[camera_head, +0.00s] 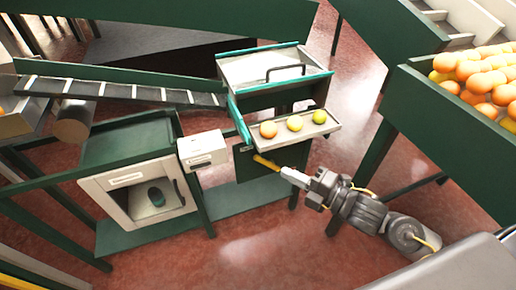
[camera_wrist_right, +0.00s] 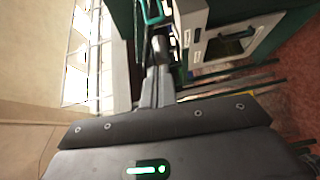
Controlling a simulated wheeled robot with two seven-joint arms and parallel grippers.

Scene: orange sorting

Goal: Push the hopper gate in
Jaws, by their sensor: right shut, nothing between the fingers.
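The hopper (camera_head: 275,67) is a pale box with teal edges and a dark handle on its top. A yellow bar (camera_head: 265,162), which may be the gate's handle, sticks out below the tray on the dark green front. My right gripper (camera_head: 285,172) is shut and empty, its tips at or very near the bar's right end; I cannot tell if they touch. The right gripper's fingers (camera_wrist_right: 157,72) also show in the right wrist view. My left gripper is not in view.
A white box (camera_head: 202,149) stands left of the bar. A pale cabinet (camera_head: 128,181) with an opening is farther left, below a dark sloping conveyor (camera_head: 118,91). A green-sided bin (camera_head: 440,125) full of oranges is at right. Reddish floor is clear in front.

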